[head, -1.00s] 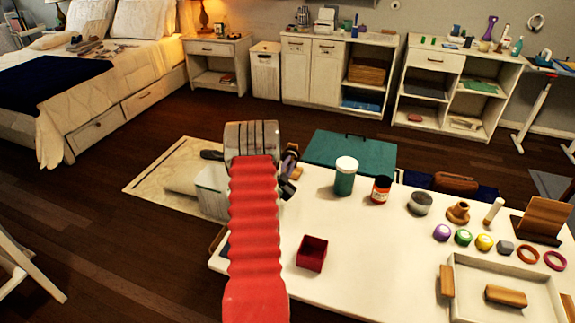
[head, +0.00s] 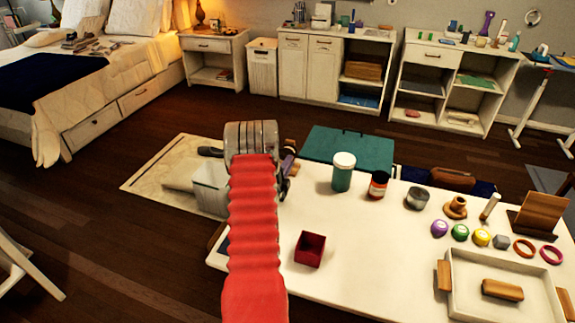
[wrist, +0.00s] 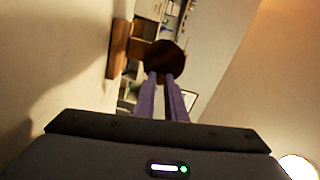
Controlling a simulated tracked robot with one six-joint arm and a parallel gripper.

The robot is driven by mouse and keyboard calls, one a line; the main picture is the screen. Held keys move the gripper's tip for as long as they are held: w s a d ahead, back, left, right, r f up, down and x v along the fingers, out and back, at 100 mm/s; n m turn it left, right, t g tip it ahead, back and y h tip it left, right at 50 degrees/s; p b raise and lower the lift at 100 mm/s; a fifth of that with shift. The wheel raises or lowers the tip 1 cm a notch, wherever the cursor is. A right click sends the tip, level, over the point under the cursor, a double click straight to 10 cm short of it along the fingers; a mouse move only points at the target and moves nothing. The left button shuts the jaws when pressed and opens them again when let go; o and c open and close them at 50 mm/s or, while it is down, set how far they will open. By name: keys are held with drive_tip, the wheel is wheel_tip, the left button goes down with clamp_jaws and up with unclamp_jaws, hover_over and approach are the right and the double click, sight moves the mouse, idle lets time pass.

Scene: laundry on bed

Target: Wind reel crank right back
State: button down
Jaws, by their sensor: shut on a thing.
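My gripper (head: 288,165) is at the far left end of the white table, mostly hidden behind my red arm. In the wrist view, its two purple fingers (wrist: 165,98) are close together on a dark brown round knob (wrist: 165,57), which looks like the crank's handle. A lighter wooden piece (wrist: 118,48) is beside the knob, on its left. The reel itself cannot be made out; my arm hides that part of the head view.
A teal chest (head: 350,150) stands behind the table. A pale bin (head: 210,188) is left of my arm.

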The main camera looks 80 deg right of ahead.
drive_tip(key=shift+s+f, duration=0.15)
idle(0.3)
drive_tip(key=c, duration=1.8)
unclamp_jaws()
drive_tip(key=a, duration=0.4)
drive_tip(key=w+a, duration=0.1)
drive_tip(key=a, duration=0.8)
drive_tip(key=shift+w+a, duration=0.2)
drive_tip(key=shift+a, duration=0.15)
